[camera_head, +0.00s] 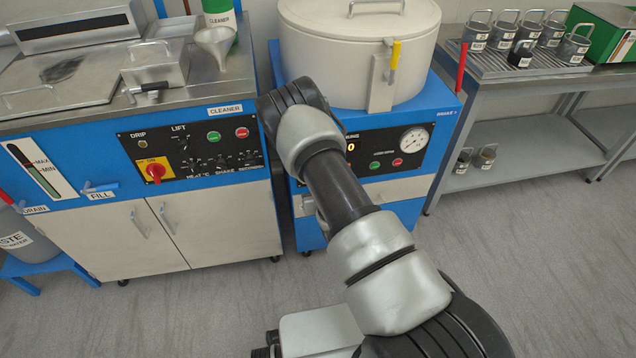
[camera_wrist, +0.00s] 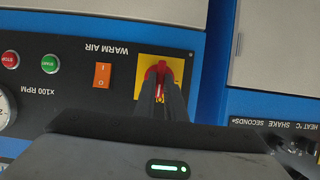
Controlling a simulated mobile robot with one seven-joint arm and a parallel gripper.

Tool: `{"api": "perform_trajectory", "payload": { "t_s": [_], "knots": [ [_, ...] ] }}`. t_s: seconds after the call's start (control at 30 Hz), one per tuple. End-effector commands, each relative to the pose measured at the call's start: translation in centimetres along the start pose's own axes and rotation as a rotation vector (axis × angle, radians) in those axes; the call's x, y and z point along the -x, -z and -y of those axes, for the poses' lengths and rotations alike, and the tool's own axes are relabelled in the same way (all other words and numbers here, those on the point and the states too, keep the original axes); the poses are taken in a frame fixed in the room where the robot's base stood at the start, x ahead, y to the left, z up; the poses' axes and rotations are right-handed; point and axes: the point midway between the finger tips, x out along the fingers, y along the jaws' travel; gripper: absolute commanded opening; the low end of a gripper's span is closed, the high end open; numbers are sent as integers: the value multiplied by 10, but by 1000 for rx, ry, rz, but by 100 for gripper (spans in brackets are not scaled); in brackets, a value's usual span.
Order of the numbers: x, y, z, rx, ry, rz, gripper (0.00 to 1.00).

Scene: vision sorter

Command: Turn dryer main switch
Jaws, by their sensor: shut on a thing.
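The dryer main switch (camera_wrist: 161,68) is a red rotary knob on a yellow plate (camera_wrist: 180,66), seen upside down in the wrist view. My gripper (camera_wrist: 161,82) is shut on the red knob, with one dark finger on each side of it. The dryer (camera_head: 420,185) is the blue cabinet under a large white lidded drum (camera_head: 350,55) in the head view. There, my arm hides the main switch and my gripper from sight.
The dryer panel also carries an orange warm air switch (camera_wrist: 102,75), a green start button (camera_wrist: 50,64) and a red stop button (camera_wrist: 10,60). A blue washing machine (camera_head: 95,150) with its own red knob (camera_head: 155,171) stands at the left. A steel bench (camera_head: 540,85) stands at the right.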

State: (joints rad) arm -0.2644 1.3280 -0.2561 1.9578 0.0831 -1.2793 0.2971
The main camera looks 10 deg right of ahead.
Motion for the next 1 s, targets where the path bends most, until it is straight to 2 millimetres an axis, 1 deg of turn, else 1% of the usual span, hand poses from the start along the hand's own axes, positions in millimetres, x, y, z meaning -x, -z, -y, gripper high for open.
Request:
{"api": "perform_trajectory", "payload": {
  "t_s": [0.2,0.23,0.33,0.6,0.73,0.87,1.0],
  "knots": [
    [0,0,2,-2,3,1,0],
    [0,0,2,-2,3,1,12],
    [0,0,1,-2,2,1,29],
    [0,0,0,0,0,0,29],
    [7,0,0,-1,0,1,29],
    [26,1,0,-1,-1,3,29],
    [60,2,0,-1,-1,4,29]
  ]
}}
